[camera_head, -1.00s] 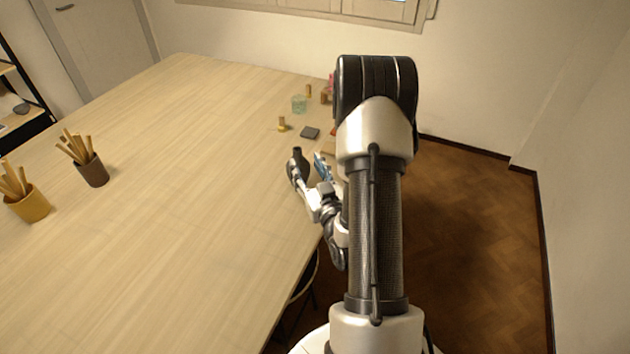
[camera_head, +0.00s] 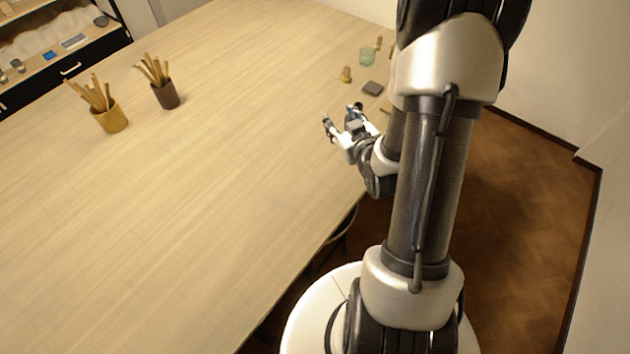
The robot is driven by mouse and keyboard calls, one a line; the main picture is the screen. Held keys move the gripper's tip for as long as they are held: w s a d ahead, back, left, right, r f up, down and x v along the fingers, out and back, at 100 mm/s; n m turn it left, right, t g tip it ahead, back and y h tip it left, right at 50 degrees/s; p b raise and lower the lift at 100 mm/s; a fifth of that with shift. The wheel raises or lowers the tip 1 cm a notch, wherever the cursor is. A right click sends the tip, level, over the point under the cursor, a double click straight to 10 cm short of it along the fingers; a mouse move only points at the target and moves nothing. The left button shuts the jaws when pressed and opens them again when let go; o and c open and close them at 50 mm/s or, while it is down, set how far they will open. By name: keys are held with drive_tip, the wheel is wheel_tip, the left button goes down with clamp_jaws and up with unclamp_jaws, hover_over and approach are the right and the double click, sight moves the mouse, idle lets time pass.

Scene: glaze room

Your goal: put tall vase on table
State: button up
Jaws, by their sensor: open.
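I cannot make out a tall vase in this view. The table (camera_head: 200,220) is a large pale wooden top that fills the left and middle of the picture. My gripper (camera_head: 341,116) is open, with its two fingers apart and no object seen between them. It shows over the table's right edge, pointing away from me; its exact height above the top is hard to tell. My own arm hides part of the table's far right side.
A yellow pot (camera_head: 110,119) and a brown pot (camera_head: 166,96) with sticks stand at the left. A green glass (camera_head: 367,57), a small wooden tool (camera_head: 346,75) and a grey block (camera_head: 372,88) lie beyond my gripper. A shelf (camera_head: 60,62) stands upper left. The table's middle is clear.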

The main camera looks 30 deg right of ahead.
drive_tip(key=s+a+r+g, duration=0.4)
drive_tip(key=a+r+g, duration=0.1)
drive_tip(key=a+r, duration=0.55)
drive_tip(key=s+a+r+g+y, duration=0.1)
drive_tip(key=s+a+r+g, duration=0.1)
drive_tip(key=s+a, duration=0.3)
drive_tip(key=s+a+r+g+y, duration=0.2)
drive_tip(key=s+a+r, duration=0.2)
drive_tip(key=s, duration=0.9)
drive_tip(key=shift+s+a+n, duration=0.3)
drive_tip(key=shift+s+a, duration=0.05)
drive_tip(key=shift+a, duration=0.8)
drive_tip(key=shift+f, duration=0.1)
wheel_tip(320, 180, down, 3)
drive_tip(key=b, duration=0.3)
